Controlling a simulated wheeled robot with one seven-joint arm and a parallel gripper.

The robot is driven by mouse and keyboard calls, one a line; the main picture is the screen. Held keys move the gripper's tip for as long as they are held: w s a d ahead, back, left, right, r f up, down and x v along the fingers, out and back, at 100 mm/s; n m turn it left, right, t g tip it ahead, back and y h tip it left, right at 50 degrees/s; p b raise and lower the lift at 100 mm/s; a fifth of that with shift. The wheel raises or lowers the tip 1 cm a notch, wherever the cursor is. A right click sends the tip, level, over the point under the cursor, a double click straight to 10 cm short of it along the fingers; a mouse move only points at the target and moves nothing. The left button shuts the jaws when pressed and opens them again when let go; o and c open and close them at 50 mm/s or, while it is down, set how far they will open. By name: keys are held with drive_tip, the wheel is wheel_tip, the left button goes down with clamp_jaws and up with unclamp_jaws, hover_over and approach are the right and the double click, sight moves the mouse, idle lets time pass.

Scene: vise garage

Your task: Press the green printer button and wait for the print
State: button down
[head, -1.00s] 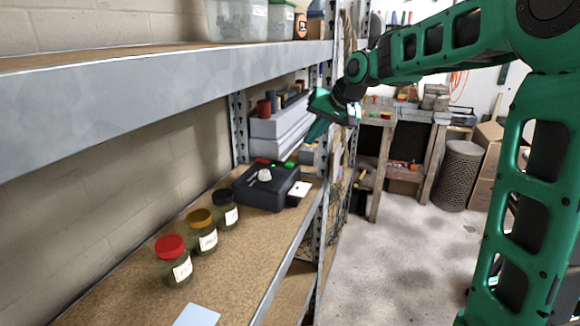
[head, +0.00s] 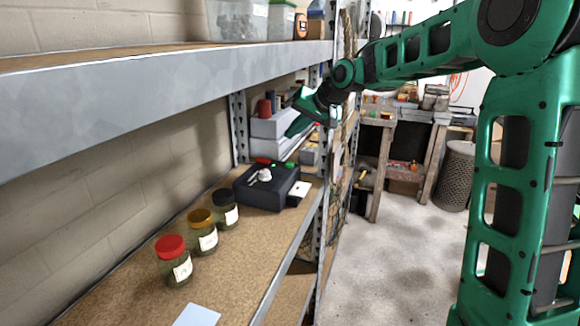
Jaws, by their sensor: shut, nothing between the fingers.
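The dark printer (head: 262,191) sits on the wooden shelf, near its far end. A small green button (head: 290,165) shows at the back right of its top, with a red spot (head: 263,160) to its left. A small pale object (head: 263,175) lies on the printer's top. A white slip (head: 300,189) sticks out at its right side. My gripper (head: 292,134) is green, shut and empty. In the picture its tip is just above the green button; I cannot tell the exact gap.
Jars with a red lid (head: 173,262), a yellow lid (head: 203,232) and a dark lid (head: 225,209) stand in front of the printer. An upper shelf (head: 150,95) overhangs on the left. A metal post (head: 322,215) stands at right. A pale card (head: 197,315) lies near the front.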

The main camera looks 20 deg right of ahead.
sight(293, 165)
drive_tip(key=shift+f, duration=3.3)
drive_tip(key=shift+f, duration=0.85)
drive_tip(key=shift+r, duration=0.15)
idle(0.4)
drive_tip(key=shift+r, duration=0.75)
drive_tip(key=shift+r, duration=2.5)
